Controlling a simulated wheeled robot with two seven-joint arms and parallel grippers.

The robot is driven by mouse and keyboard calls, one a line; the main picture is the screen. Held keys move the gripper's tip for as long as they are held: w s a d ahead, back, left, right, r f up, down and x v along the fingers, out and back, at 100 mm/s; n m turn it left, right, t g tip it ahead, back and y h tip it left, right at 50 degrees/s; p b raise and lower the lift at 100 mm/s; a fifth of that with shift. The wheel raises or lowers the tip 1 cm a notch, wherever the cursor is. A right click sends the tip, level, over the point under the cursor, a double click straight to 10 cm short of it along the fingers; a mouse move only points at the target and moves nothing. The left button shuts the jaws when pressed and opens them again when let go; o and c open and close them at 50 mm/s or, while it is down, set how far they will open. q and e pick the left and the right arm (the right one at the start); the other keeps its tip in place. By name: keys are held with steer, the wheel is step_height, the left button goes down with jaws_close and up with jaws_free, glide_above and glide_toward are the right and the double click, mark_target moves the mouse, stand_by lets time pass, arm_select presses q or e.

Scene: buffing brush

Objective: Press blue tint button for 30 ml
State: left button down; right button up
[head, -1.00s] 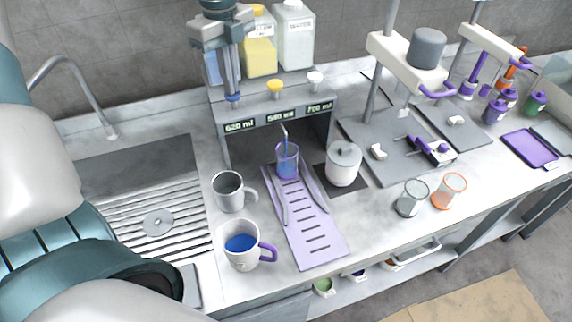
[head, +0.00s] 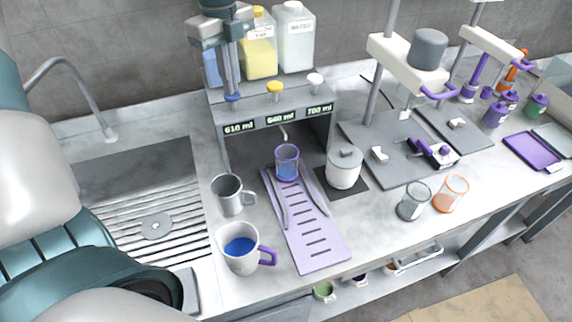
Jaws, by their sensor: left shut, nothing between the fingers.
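The dispenser (head: 304,104) stands at the back of the counter with a yellow button (head: 275,88) and a white button (head: 315,80) on top. My left gripper (head: 232,92) points down, shut and empty, over the blue button (head: 233,98) at the dispenser's left. The fingertips are at the button; I cannot tell whether they touch it. The left display (head: 239,128) reads 610 ml. A clear cup with a purple rim (head: 287,163) holds some blue liquid and stands under the spout (head: 284,133) on the lilac rack (head: 312,238). My right gripper is out of view.
A grey mug (head: 229,196) and a white mug with blue liquid (head: 240,252) stand left of the rack. A white lidded pot (head: 344,168) stands to its right, with two glasses (head: 414,202) further right. A sink (head: 145,195) lies at the left.

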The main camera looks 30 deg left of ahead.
arm_select(q)
steer(key=shift+r, duration=0.6)
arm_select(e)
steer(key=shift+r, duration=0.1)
